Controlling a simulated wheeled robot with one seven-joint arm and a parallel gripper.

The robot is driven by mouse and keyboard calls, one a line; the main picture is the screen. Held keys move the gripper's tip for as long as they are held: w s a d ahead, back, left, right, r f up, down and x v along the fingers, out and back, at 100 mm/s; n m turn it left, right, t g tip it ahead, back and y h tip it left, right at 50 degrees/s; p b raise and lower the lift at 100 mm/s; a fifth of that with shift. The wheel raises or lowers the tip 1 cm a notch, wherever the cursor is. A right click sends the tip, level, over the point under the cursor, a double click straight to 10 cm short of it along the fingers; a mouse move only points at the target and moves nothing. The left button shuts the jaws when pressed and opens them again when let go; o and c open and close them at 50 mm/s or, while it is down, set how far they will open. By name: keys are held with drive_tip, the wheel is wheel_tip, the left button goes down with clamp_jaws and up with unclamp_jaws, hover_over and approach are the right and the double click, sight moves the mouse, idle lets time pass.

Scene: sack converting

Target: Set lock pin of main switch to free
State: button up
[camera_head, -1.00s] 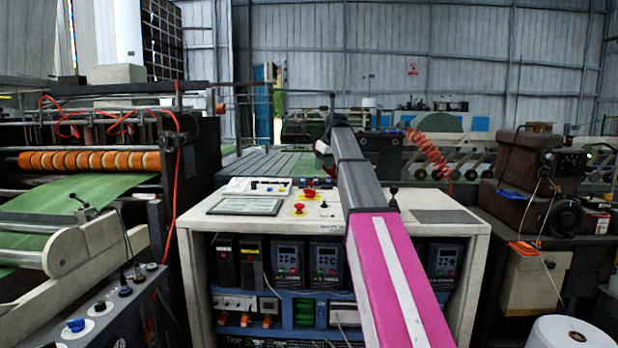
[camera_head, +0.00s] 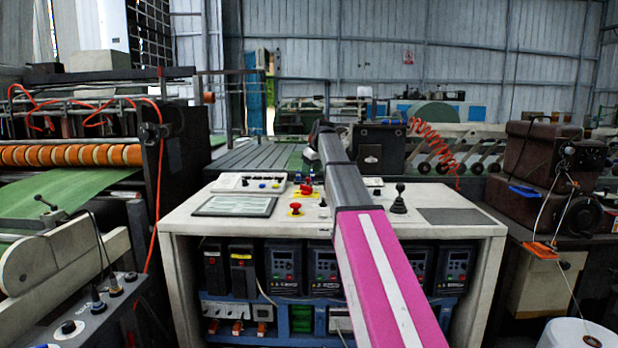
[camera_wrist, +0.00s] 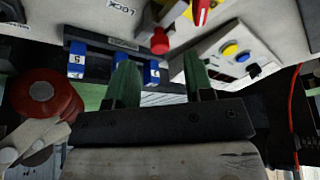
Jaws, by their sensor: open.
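In the wrist view my gripper (camera_wrist: 160,78) is open, its two green fingers apart with nothing held. A red-headed pin (camera_wrist: 160,41) shows just beyond the fingertips, apart from them, near a plate lettered "LOCK" (camera_wrist: 121,9). A red switch handle (camera_wrist: 201,9) on a yellow base is cut by the top edge. In the head view the red switch (camera_head: 306,189) is on the console top, left of my arm. My gripper is mostly hidden there behind my own arm, and I cannot make out the pin's setting.
A red mushroom button (camera_head: 295,208) stands on the console (camera_head: 240,223), near a white button box (camera_head: 249,183). A black joystick (camera_head: 398,200) stands right of my arm. The wrist view shows blue blocks (camera_wrist: 77,60) and a large red knob (camera_wrist: 42,94) close by.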

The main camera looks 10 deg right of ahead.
sight(309, 178)
drive_tip(key=shift+x, duration=1.75)
clamp_jaws()
drive_tip(key=shift+w+d, duration=0.15)
drive_tip(key=shift+w, duration=0.7)
drive_tip(key=shift+w+d, duration=0.15)
drive_tip(key=shift+w, duration=0.65)
unclamp_jaws()
drive_tip(key=shift+r, duration=0.1)
